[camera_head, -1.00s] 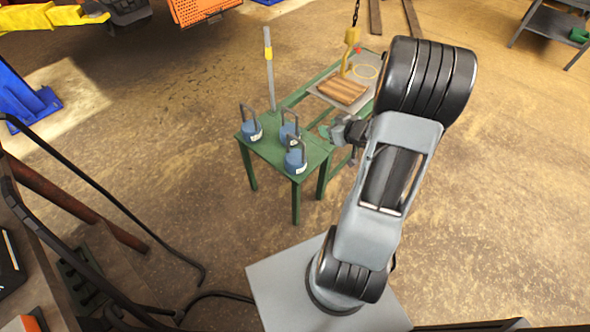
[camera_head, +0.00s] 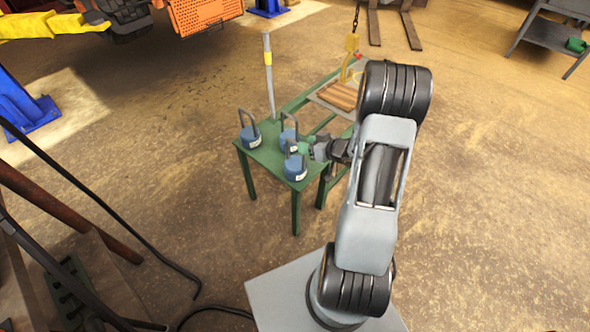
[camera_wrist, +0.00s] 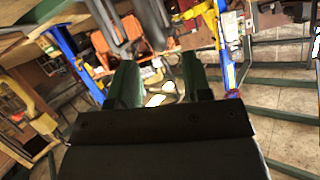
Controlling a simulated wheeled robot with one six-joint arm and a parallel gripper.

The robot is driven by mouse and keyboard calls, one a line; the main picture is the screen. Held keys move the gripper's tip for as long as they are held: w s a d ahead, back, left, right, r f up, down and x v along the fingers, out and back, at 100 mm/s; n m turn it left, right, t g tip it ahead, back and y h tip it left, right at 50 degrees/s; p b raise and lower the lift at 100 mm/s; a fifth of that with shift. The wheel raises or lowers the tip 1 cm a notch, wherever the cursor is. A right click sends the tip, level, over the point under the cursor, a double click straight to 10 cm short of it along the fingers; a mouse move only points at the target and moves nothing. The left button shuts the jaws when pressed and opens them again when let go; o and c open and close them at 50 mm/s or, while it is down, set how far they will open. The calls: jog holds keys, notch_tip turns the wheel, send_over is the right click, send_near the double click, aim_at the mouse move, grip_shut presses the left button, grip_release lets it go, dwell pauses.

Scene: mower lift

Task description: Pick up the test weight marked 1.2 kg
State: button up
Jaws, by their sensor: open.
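Three blue test weights with tall dark loop handles stand on a green table (camera_head: 262,157): one at the left (camera_head: 250,140), one at the back right (camera_head: 287,144), one at the front (camera_head: 295,170). Their pale labels are too small to read, so I cannot tell which is 1.2 kg. My gripper (camera_head: 304,147) is open, at the table's right side, close to the handles of the front and back right weights. In the wrist view its two green fingers (camera_wrist: 160,68) stand apart with nothing clearly between them. Grey handle-like bars (camera_wrist: 152,22) show beyond the fingertips.
A yellow hook on a chain (camera_head: 351,50) hangs above a tray with brown slats (camera_head: 338,95). Dark bars and a hose are at the left. Open floor surrounds the table.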

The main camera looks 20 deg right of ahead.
jog(key=b+x, duration=0.1)
jog(key=x, duration=0.2)
jog(key=shift+w+a+f, duration=0.1)
jog(key=shift+a+f, duration=0.2)
jog(key=shift+f, duration=0.05)
jog(key=shift+w+a+f, duration=0.2)
jog(key=shift+w+a, duration=0.05)
jog(key=shift+w, duration=0.3)
grip_shut()
dwell(0.6)
jog(key=shift+r, duration=0.15)
